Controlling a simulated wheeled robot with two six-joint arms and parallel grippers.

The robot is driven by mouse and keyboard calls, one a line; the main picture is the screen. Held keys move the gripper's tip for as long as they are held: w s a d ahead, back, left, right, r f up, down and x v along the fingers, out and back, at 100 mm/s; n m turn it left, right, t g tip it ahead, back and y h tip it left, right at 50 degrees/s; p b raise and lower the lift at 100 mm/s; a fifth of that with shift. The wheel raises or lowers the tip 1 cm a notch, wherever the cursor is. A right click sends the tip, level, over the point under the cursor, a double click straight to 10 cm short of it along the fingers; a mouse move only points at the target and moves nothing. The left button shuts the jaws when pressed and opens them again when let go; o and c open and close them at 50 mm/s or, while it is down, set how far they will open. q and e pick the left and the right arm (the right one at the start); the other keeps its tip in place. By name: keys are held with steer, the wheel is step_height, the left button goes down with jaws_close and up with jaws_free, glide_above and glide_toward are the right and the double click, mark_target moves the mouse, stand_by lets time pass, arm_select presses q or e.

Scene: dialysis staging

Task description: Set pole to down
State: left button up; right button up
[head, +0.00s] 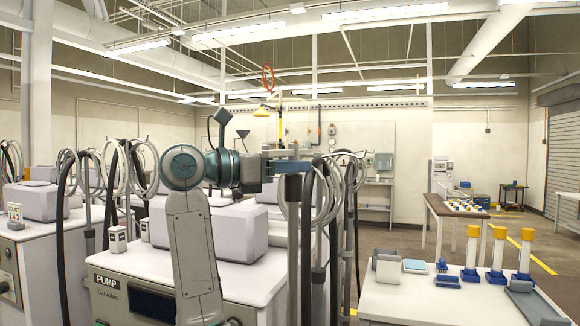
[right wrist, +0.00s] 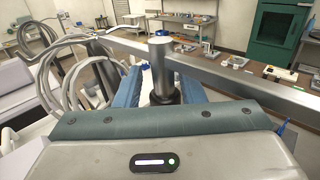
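The pole is a grey metal post (head: 293,235) standing upright on the white dialysis machine (head: 240,260). Its cylindrical top (right wrist: 160,68) with a dark collar shows in the right wrist view, where a flat grey crossbar runs past it. My right gripper (head: 290,166) is level at the upper part of the pole. In the right wrist view, the blue fingers (right wrist: 160,85) stand on both sides of the post, with a small gap seen on the left. Contact on the right side is hard to tell. My left gripper is not in view.
Coiled pale hoses (head: 325,190) and dark tubes hang close around the pole. More machines with coils stand at the left. A white table (head: 400,300) at the lower right holds yellow-capped cylinders (head: 498,250) and small blocks.

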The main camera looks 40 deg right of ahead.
steer(key=shift+o, duration=1.1)
steer(key=shift+a, duration=0.15)
steer(key=p+v, duration=0.1)
steer(key=v, duration=1)
steer(key=shift+a, duration=0.3)
